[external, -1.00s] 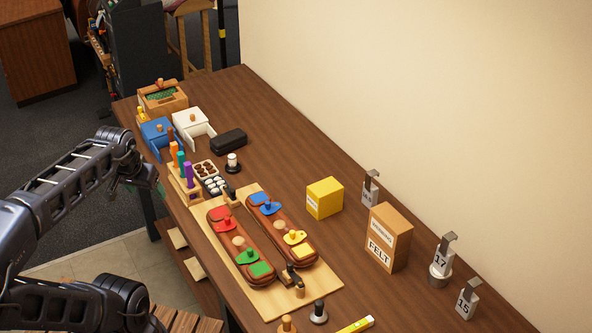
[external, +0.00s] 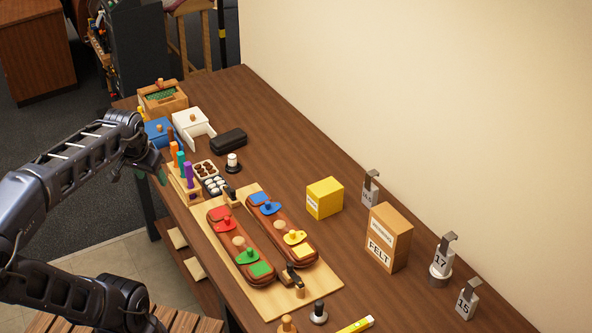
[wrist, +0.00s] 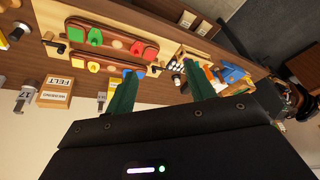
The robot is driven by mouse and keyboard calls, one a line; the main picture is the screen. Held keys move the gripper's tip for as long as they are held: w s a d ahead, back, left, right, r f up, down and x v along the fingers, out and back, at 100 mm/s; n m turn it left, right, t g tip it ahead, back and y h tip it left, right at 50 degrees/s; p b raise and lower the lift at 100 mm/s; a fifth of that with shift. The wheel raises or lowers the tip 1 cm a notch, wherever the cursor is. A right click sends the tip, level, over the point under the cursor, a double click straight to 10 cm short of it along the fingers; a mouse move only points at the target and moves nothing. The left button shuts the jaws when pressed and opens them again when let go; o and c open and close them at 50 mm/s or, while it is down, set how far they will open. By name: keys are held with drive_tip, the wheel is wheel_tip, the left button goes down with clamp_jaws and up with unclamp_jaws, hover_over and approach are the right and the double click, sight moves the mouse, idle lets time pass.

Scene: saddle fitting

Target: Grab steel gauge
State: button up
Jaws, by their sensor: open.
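Three bent steel pieces with number tags, which look like steel gauges, stand along the wall side of the bench in the external view. One tagged 17 (external: 442,258) stands at a round metal base, one tagged 15 (external: 467,301) is nearest the front, and one with an unclear tag (external: 370,190) is behind the yellow box. The 17 piece also shows at the left edge of the wrist view (wrist: 25,97). My gripper (external: 158,174) is at the bench's left edge, far from all three. Its green fingers (wrist: 160,70) are apart with nothing held between them.
A wooden board (external: 327,282) holds two brown saddle forms with coloured pads. A felt box (external: 388,238) and a yellow box (external: 324,198) stand between the board and the gauges. Coloured-handled tools (external: 181,170) and a blue box (external: 157,133) are close to my gripper.

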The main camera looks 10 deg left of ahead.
drive_tip(key=w+r+m+g, duration=0.15)
drive_tip(key=w+m, duration=0.25)
drive_tip(key=w, duration=1)
drive_tip(key=m+g, duration=0.3)
drive_tip(key=m, duration=1)
hover_over(232, 156)
drive_tip(key=f, duration=2.3)
drive_tip(key=shift+s+d+f, duration=0.1)
drive_tip(key=shift+d+f, duration=0.1)
drive_tip(key=shift+f, duration=0.15)
wheel_tip(232, 156, down, 5)
drive_tip(key=shift+r, duration=0.1)
drive_tip(key=shift+a+f, duration=0.2)
drive_tip(key=shift+f, duration=2.55)
clamp_jaws()
